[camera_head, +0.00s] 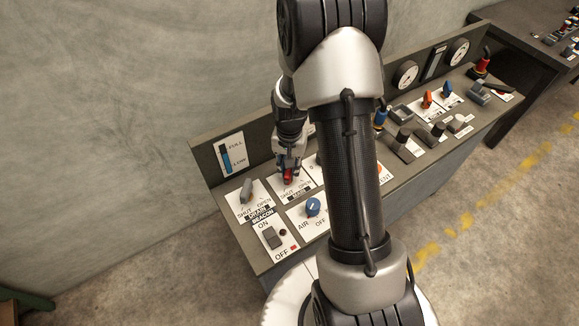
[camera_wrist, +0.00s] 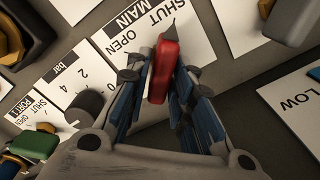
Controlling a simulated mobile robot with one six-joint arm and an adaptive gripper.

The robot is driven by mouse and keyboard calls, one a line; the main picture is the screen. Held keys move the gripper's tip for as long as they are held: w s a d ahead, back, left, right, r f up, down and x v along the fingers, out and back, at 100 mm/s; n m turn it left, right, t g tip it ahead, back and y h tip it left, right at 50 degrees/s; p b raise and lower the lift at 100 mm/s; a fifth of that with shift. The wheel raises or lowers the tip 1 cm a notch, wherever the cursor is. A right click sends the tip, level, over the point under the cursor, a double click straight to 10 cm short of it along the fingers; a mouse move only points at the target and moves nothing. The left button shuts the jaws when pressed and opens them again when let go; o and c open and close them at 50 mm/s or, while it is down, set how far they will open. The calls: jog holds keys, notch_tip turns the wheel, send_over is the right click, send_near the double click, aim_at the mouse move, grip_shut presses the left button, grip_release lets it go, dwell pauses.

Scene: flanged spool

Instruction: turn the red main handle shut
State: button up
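The red main handle (camera_wrist: 162,70) stands on a white plate lettered MAIN, SHUT and OPEN (camera_wrist: 122,44) in the wrist view. Its dark pointed end lies close beside the word SHUT. My gripper (camera_wrist: 161,78) has one blue-padded finger on each side of the handle, and both fingertips appear to press against it. In the head view the handle (camera_head: 288,175) shows as a small red piece under my gripper (camera_head: 288,167), at the panel's left part. The handle's base is partly hidden by the fingers.
A grey lever (camera_head: 246,190) stands left of the handle, and a blue air knob (camera_head: 313,207) is in front of it. A black knob (camera_wrist: 85,106) sits near my left finger in the wrist view. A FULL/LOW gauge (camera_head: 227,155) is on the backboard. My arm hides the panel's middle.

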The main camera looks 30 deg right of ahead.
jog(key=shift+o, duration=1.2)
jog(key=shift+r, duration=0.1)
notch_tip(320, 180, up, 12)
